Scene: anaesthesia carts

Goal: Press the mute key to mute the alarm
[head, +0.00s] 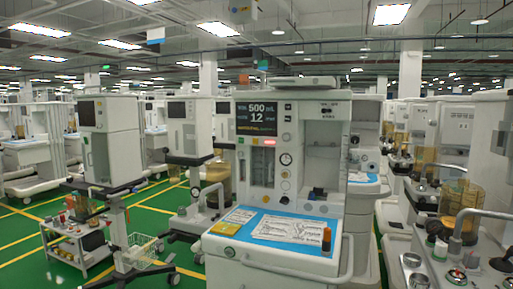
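An anaesthesia cart (335,120) stands in front of me, facing me. Its dark display (256,118) reads 500 mL and 12 per minute in large white figures, with a small yellow line below. A small pinkish-red lit patch (269,142) sits just under the display's lower right. Several small round knobs or keys run down the panel to its right, among them a dark-rimmed gauge (285,159). The key labels are too small to read, so I cannot tell which one is the mute key. Neither of my grippers is in view.
Another cart (445,265) crowds the right. A low trolley (77,245) and a wheeled stand (120,225) are left. Green floor (25,270) shows front left.

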